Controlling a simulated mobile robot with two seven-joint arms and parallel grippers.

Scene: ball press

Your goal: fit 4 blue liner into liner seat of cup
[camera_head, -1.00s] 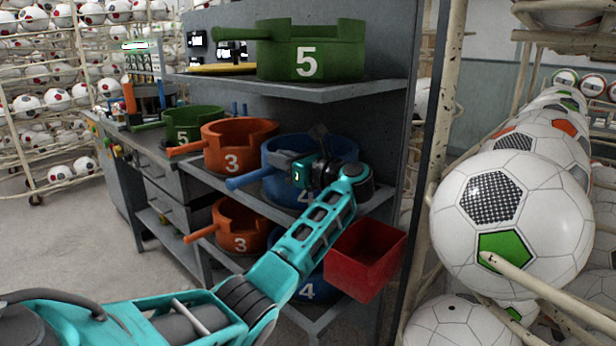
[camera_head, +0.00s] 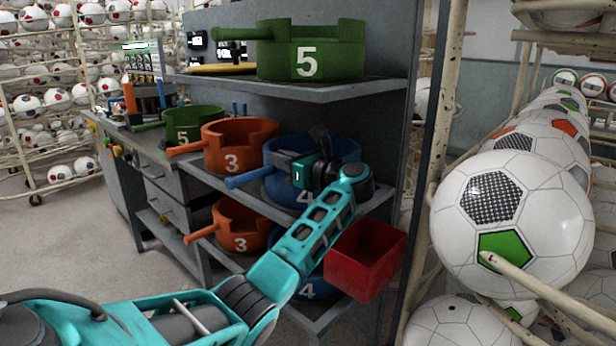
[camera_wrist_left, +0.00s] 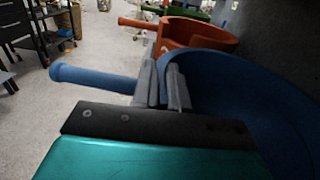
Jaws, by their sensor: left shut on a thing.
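The upper blue liner (camera_head: 330,147), marked 4, sits on the middle shelf with its handle (camera_head: 245,180) pointing left. My left gripper (camera_head: 284,164) is at its near side, where the handle meets the ring. In the left wrist view the grey fingers (camera_wrist_left: 163,88) are shut on the blue liner, between the handle (camera_wrist_left: 95,78) and the curved wall (camera_wrist_left: 235,85). My forearm hides part of the liner and its number. A second blue liner (camera_head: 308,290), marked 4, is on the lower shelf, partly hidden. I cannot make out the cup's liner seat. My right gripper is not in view.
Orange liners marked 3 (camera_head: 240,146) (camera_head: 240,226) stand just left of the blue ones. A green liner (camera_head: 310,50) marked 5 is on the top shelf (camera_head: 375,90). A red bin (camera_head: 365,262) and a ball rack (camera_head: 440,150) are at the right. A workbench (camera_head: 125,160) stands at the left.

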